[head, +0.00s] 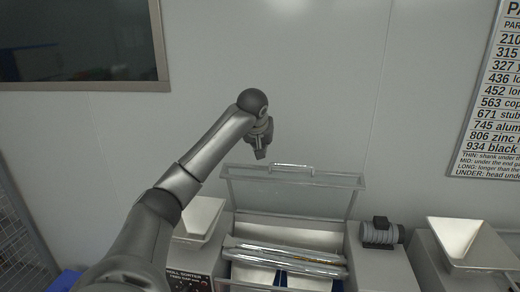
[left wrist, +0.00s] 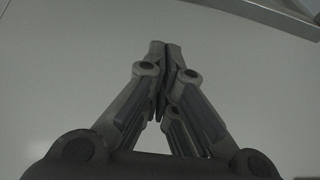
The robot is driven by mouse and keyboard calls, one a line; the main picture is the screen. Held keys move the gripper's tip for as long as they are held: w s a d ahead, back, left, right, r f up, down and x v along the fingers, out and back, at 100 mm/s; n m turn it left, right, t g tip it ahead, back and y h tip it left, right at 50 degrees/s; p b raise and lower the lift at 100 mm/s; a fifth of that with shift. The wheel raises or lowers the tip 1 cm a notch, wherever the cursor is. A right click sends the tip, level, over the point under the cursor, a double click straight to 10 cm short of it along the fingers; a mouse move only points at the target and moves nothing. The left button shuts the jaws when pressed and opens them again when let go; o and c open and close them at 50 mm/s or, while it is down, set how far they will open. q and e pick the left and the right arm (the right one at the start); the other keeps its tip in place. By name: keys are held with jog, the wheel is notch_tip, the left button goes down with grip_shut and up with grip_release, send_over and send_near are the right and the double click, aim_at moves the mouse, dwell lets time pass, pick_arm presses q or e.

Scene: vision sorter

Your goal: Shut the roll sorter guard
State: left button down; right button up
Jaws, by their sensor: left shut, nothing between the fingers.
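The roll sorter guard (head: 290,193) is a clear panel with a pale frame. It stands raised, tilted up at the back of the roll sorter (head: 365,272). Its handle (head: 292,168) is a bar on the top edge. The shiny rolls (head: 285,258) below are uncovered. My left gripper (head: 260,155) is above and left of the handle, apart from it, pointing down. In the left wrist view its fingers (left wrist: 165,48) meet at the tips with nothing between them. A pale frame edge (left wrist: 265,15) crosses the top right there. My right gripper is in neither view.
A hopper (head: 199,218) stands left of the guard, near my left arm. A dark motor (head: 380,233) sits to the right, with another hopper (head: 458,238) beyond it. A parts chart (head: 490,110) hangs on the wall. The space above the guard is clear.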

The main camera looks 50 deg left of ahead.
pick_arm(q)
jog(key=shift+s+d, duration=0.45)
jog(key=shift+s, duration=0.2)
jog(key=shift+s+d, duration=0.45)
jog(key=shift+s, duration=0.15)
jog(key=shift+s+d+f+p, duration=0.1)
jog(key=shift+s+d+p, duration=0.05)
jog(key=shift+p, duration=0.15)
jog(key=shift+f, duration=0.25)
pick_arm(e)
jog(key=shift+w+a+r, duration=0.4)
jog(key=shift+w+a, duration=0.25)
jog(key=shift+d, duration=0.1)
